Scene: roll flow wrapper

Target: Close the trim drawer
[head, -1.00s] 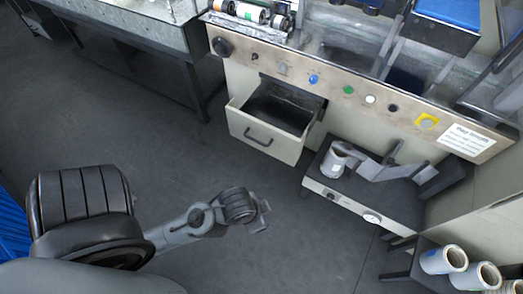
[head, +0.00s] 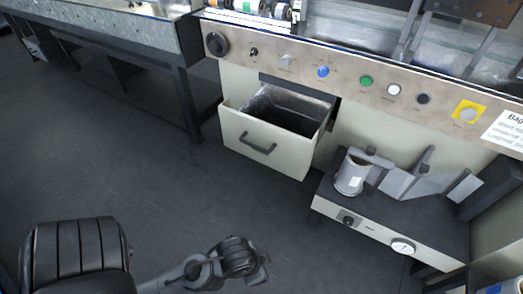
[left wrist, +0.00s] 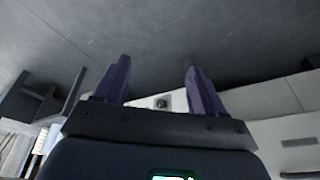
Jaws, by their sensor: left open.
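The trim drawer (head: 262,150) is a cream box with a dark bar handle (head: 257,143) on its front. In the head view it stands pulled out from the machine below the control panel, and its dark inside shows from above. My left gripper (head: 266,270) is low in the head view, in front of and below the drawer, clearly apart from it. In the left wrist view its two fingers (left wrist: 155,82) are spread with nothing between them. The drawer cannot be made out for sure in the left wrist view. My right gripper is not in view.
The control panel (head: 305,68) with buttons runs above the drawer. A low bench unit (head: 365,228) with a gauge and a pale roll (head: 351,173) stands right of the drawer. A metal table (head: 100,28) is at the upper left. The dark floor before the drawer is clear.

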